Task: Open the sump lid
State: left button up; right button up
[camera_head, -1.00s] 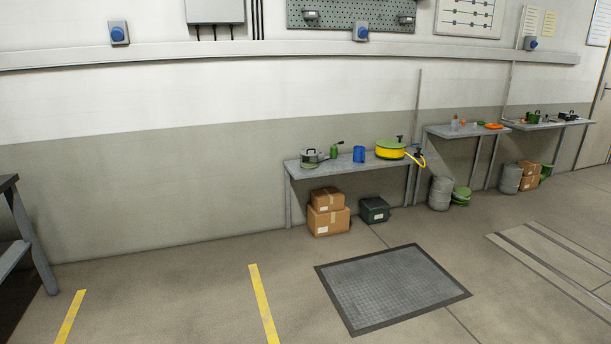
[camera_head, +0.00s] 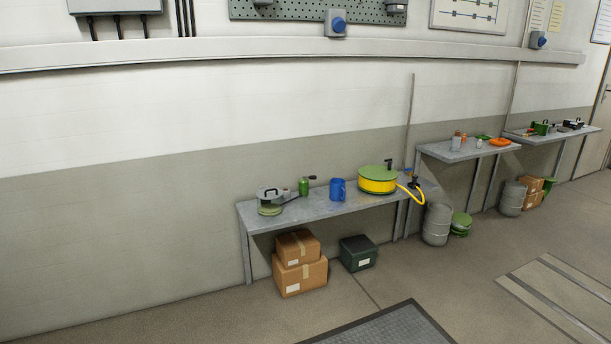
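No part is clearly marked as the sump lid, and I cannot tell which thing it is. A grey-framed dark panel (camera_head: 392,328) lies flat in the floor at the bottom edge, partly cut off. On the near wall bench (camera_head: 335,207) stands a round yellow container (camera_head: 377,186) with a green top (camera_head: 376,171) and a yellow hose. A grey pot-like item (camera_head: 267,193) stands at the bench's left end. Neither gripper is in view.
A blue mug (camera_head: 338,189) and a small green item (camera_head: 303,187) are on the bench. Cardboard boxes (camera_head: 300,276) and a dark green box (camera_head: 358,253) sit below. Grey drums (camera_head: 437,223) stand on the right. Another bench (camera_head: 470,150) is farther back. Open floor lies in front.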

aim_at(269, 190)
jog(key=i+u, duration=0.1)
jog(key=i, duration=0.9)
jog(key=i+l, duration=0.2)
jog(key=i, duration=0.85)
jog(key=j+u, duration=0.05)
